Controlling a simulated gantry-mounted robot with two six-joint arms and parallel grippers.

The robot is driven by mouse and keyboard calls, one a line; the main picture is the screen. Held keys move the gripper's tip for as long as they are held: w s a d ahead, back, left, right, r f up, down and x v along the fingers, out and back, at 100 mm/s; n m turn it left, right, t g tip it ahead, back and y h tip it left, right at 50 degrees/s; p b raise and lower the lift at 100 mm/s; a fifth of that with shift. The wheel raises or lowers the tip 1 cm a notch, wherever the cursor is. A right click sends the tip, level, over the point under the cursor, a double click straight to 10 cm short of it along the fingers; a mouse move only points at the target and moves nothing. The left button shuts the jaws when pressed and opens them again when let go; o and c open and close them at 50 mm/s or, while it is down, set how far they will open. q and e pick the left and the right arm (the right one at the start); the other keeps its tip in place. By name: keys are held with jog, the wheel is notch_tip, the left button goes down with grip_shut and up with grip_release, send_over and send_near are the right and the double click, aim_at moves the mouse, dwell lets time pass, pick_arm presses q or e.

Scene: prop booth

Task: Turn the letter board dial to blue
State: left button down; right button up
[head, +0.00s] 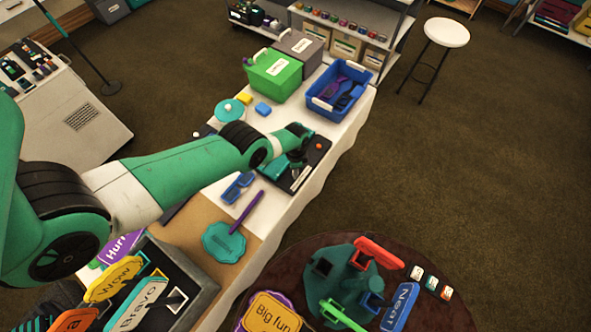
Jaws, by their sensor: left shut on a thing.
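The letter board (322,155) is a dark flat panel lying on the white-covered table. It has a small orange-red button or light near its right end and a pale strip near its front edge. My left arm reaches in from the left, and my left gripper (297,161) is down at the board, shut on what appears to be its dial. The gripper and wrist hide the dial, so its pointer and colour setting cannot be seen. My right gripper is not in view.
A green bin (273,78) and a blue bin (322,101) stand farther back on the table. A round table (440,312) with a teal holder (345,280) stands at front right.

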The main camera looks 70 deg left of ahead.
pick_arm(q)
jog(key=shift+m, duration=0.3)
jog(key=c, duration=0.6)
grip_release()
notch_tip(320, 180, up, 12)
jog(key=p, duration=1.1)
jog(key=shift+f, duration=0.2)
